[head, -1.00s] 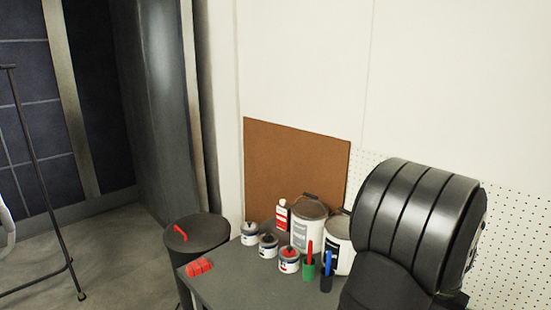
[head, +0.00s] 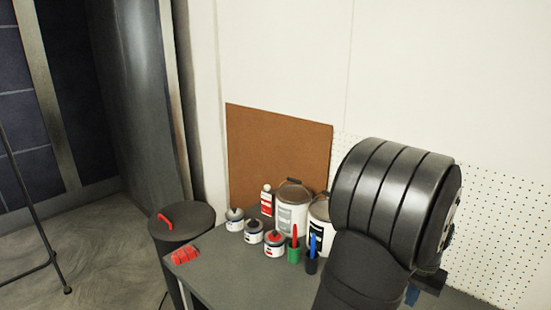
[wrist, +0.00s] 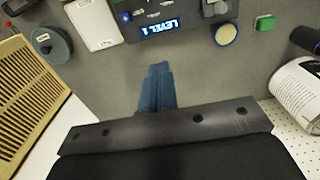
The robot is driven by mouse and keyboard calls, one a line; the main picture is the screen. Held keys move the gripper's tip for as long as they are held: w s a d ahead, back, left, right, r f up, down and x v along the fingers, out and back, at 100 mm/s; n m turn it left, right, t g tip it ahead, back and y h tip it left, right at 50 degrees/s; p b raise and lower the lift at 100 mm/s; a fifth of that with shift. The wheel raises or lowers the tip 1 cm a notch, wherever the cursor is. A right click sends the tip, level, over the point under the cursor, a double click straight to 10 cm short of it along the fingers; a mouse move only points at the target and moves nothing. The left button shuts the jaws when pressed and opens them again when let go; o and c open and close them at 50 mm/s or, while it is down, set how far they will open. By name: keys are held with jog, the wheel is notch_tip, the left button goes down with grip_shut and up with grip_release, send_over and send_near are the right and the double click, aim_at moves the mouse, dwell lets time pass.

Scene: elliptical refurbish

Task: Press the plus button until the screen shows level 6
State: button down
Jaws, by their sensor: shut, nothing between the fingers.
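A dark device with a lit blue screen (wrist: 160,27) lies at the top of the wrist view. Its screen appears to read LEVEL 1. Small light controls sit along its upper edge, partly cut off; I cannot tell which is the plus button. My gripper (wrist: 157,70) has blue fingers, closed together with nothing between them. The fingertips point toward the device and appear a little short of it in the picture; height above the surface is unclear. In the head view my gripper (head: 412,296) is mostly hidden behind my arm, and the device is not visible.
A white box (wrist: 93,22), a round grey-blue item (wrist: 50,46) and a slatted beige panel (wrist: 28,95) are at left. Paint cans (head: 292,212) stand on the table (head: 215,280).

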jog(key=s+d+f+m+t+y, duration=0.2)
jog(key=s+f+m+t+y, duration=0.2)
jog(key=m, duration=0.8)
jog(key=s+f+t, duration=0.2)
jog(key=s+t, duration=0.2)
jog(key=shift+s+d+f+m, duration=0.15)
jog(key=shift+s+d+m, duration=0.1)
jog(key=shift+m, duration=0.15)
jog(key=shift+f, duration=0.15)
jog(key=shift+f, duration=4.25)
jog(key=shift+f, duration=0.1)
jog(key=shift+f, duration=0.35)
